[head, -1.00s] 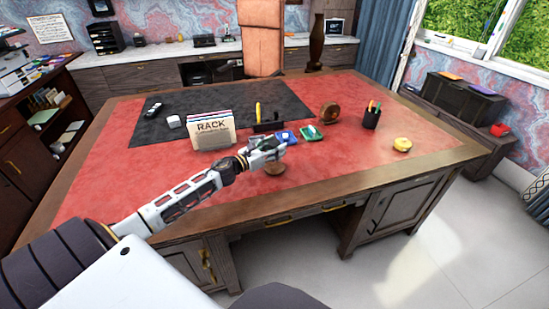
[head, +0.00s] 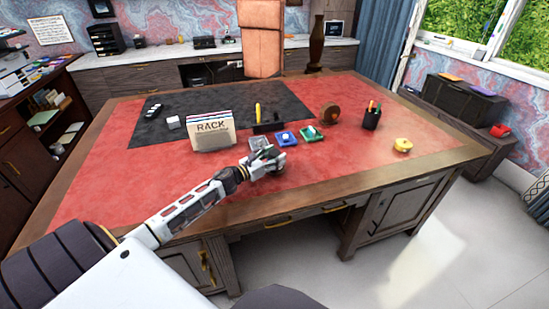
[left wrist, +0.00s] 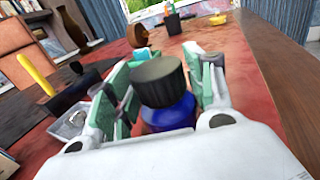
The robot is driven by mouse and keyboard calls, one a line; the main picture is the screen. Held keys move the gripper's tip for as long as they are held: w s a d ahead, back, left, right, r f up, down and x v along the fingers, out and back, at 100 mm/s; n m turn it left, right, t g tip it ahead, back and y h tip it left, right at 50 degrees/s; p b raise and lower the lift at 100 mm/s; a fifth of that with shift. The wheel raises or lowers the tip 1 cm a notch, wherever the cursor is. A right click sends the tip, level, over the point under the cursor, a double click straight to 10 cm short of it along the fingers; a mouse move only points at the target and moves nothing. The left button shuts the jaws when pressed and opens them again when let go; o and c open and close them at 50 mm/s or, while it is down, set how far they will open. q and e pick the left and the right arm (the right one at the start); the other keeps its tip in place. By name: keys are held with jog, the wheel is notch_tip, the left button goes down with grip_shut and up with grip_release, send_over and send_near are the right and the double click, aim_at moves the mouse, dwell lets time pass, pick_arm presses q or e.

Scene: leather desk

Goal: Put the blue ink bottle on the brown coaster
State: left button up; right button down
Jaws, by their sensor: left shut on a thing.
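My left gripper (head: 272,157) is low over the red desk top, near its front edge. In the left wrist view its green-padded fingers (left wrist: 160,100) are shut on the blue ink bottle (left wrist: 168,118), which has a black ribbed cap and looks about upright. The bottle's base is hidden, so I cannot tell whether it touches anything. The brown coaster is hidden now, behind or under my left gripper. My right gripper is not in view.
Behind the gripper are a grey tray (head: 260,143), a blue tray (head: 286,138) and a green tray (head: 311,133). A card rack (head: 213,132) stands left. A pen cup (head: 372,116) and yellow object (head: 403,145) are right. The front-left desk is clear.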

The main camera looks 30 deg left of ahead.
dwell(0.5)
pick_arm(q)
jog(key=shift+f, duration=0.1)
jog(key=o, duration=1.2)
